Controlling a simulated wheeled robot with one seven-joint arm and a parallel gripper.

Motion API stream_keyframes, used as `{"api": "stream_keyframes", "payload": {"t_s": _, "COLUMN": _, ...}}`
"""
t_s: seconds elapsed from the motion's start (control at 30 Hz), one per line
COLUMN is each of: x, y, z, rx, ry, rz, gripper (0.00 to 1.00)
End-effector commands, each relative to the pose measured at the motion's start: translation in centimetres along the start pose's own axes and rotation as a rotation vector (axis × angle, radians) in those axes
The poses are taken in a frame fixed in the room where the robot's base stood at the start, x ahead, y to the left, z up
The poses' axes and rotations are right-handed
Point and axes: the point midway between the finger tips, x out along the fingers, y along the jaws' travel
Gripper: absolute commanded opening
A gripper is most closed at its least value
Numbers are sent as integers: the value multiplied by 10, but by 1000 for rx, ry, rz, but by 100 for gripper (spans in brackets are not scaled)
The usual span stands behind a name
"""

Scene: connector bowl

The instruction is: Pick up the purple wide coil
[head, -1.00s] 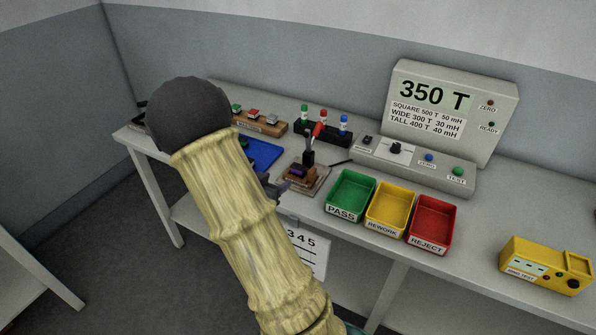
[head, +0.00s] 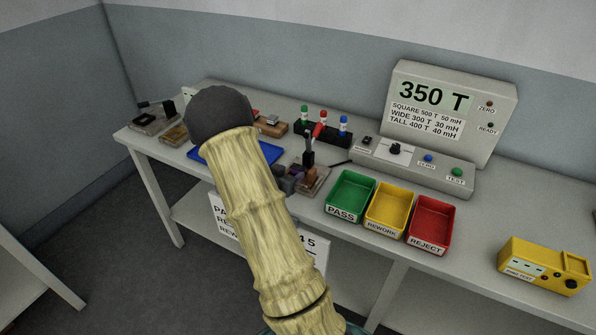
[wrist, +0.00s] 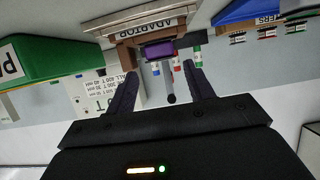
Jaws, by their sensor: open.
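The purple wide coil (wrist: 160,50) sits in the brown holder of the plate labelled ADAPTOR (wrist: 138,28). In the wrist view it lies just beyond and between my fingertips. My gripper (wrist: 161,70) is open, with one dark finger to each side and nothing between them. In the head view my gripper (head: 286,180) is at the left side of the adaptor plate (head: 316,183), partly hidden by my arm. The coil (head: 297,169) shows there only as a small purple patch.
A red-handled clamp (head: 309,150) stands behind the holder. Green PASS (head: 350,197), yellow REWORK (head: 390,212) and red REJECT (head: 433,225) bins stand to the right. A blue tray (head: 203,154) lies left. The meter (head: 450,110) stands behind.

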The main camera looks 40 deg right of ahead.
Motion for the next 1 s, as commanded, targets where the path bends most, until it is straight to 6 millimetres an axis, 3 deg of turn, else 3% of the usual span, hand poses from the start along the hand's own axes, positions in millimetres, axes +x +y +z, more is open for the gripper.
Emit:
{"api": "stream_keyframes", "payload": {"t_s": 0.2, "x": 33, "y": -1, "z": 0, "rx": 0, "ry": -1, "rz": 4, "gripper": 53}}
{"api": "stream_keyframes", "payload": {"t_s": 0.3, "x": 40, "y": -1, "z": 0, "rx": 1, "ry": -1, "rz": 2, "gripper": 53}}
{"api": "stream_keyframes", "payload": {"t_s": 0.83, "x": 41, "y": -1, "z": 1, "rx": 1, "ry": -1, "rz": 1, "gripper": 53}}
{"api": "stream_keyframes", "payload": {"t_s": 1.0, "x": 41, "y": -1, "z": 1, "rx": 1, "ry": -1, "rz": 1, "gripper": 19}}
